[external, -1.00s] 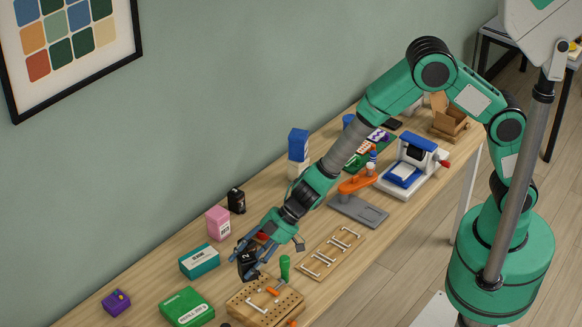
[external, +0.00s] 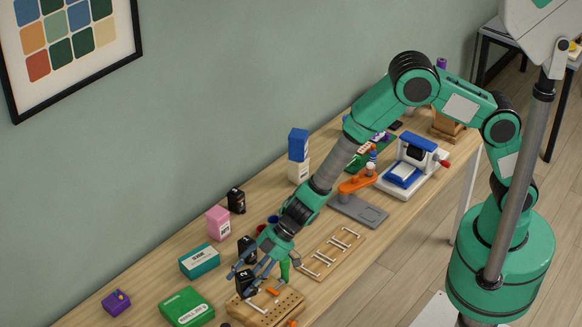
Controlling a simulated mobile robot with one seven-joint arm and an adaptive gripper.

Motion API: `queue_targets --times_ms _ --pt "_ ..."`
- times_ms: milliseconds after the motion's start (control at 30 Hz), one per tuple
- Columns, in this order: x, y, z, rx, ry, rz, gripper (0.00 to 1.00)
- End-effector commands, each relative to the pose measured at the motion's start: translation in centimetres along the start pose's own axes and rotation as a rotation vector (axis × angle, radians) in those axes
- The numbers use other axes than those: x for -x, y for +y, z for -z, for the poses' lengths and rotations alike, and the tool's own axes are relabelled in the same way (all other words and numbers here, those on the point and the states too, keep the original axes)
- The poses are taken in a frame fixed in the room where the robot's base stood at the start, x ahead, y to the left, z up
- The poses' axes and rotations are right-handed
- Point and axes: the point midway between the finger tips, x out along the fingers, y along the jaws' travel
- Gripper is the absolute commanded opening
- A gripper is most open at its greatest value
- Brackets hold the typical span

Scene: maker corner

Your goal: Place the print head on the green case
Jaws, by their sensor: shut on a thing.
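My gripper (external: 250,276) is shut on a small black block (external: 245,286) with a white mark, which looks like the print head. The fingers partly cover it. It shows above or at the left end of the wooden pegboard; its height is hard to tell. The green case (external: 186,308) lies flat to the left of my gripper, at the lower edge of the external view, with white lettering on its front. A similar black block (external: 246,247) stands behind my gripper, partly hidden by it.
A teal box (external: 199,260) and a pink carton (external: 218,222) stand behind the green case. A purple block (external: 116,303) is at far left. Bare table lies between purple block and teal box.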

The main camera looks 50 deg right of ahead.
Motion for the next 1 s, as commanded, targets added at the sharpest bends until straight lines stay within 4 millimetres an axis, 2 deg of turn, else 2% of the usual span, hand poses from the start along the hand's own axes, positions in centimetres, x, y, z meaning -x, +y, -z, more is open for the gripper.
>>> queue_targets --times_ms 267,467,1000 --pt "0.0 0.0 0.1 0.000 0.001 0.000 0.00" --pt "-0.8 0.4 0.6 0.001 0.000 0.000 0.00" --pt "-6.3 3.4 5.1 0.001 0.000 0.000 0.00"
